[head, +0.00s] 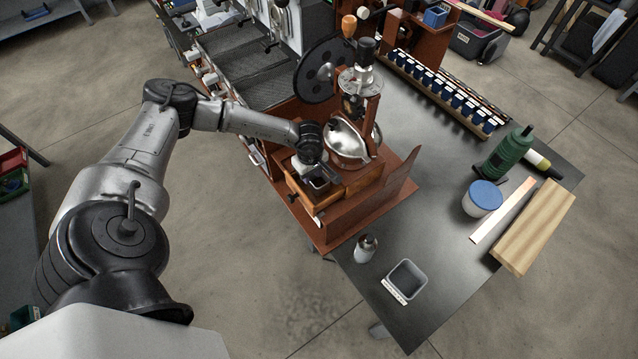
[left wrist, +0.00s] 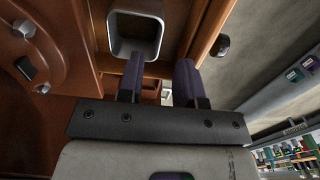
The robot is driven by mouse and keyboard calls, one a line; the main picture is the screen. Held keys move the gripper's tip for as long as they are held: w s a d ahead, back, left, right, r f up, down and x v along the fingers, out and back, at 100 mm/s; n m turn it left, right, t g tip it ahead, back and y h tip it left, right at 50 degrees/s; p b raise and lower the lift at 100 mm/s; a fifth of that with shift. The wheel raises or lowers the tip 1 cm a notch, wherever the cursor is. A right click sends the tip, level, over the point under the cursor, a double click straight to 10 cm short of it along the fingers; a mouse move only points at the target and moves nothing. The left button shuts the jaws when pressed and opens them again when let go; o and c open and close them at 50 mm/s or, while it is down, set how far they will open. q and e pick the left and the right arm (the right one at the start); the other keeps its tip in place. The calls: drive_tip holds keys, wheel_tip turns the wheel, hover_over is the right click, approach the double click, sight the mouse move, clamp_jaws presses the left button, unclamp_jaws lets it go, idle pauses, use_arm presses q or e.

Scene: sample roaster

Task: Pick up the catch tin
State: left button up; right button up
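A small square tin with a grey rim and dark inside (head: 319,184) sits at the front of the wooden grinder base, just below my left gripper (head: 307,168). In the left wrist view the tin (left wrist: 135,58) shows at the top, its opening facing the camera. My left gripper (left wrist: 160,65) is open, its two dark fingers apart. The left finger overlaps the tin's near rim; the right finger is to the right of it. I cannot tell whether they touch. A second grey square tin with a white label (head: 406,279) stands on the table's front. My right gripper is not in view.
The brown wooden stand (head: 345,215) with a silver hopper (head: 347,143) surrounds the tin closely. A small bottle (head: 366,248) stands to its right.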

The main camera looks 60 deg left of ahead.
sight(319, 183)
use_arm(q)
drive_tip(key=shift+d+f+p, duration=0.1)
drive_tip(key=shift+f+p, duration=0.3)
drive_tip(key=shift+f, duration=2.35)
drive_tip(key=shift+c, duration=0.5)
clamp_jaws()
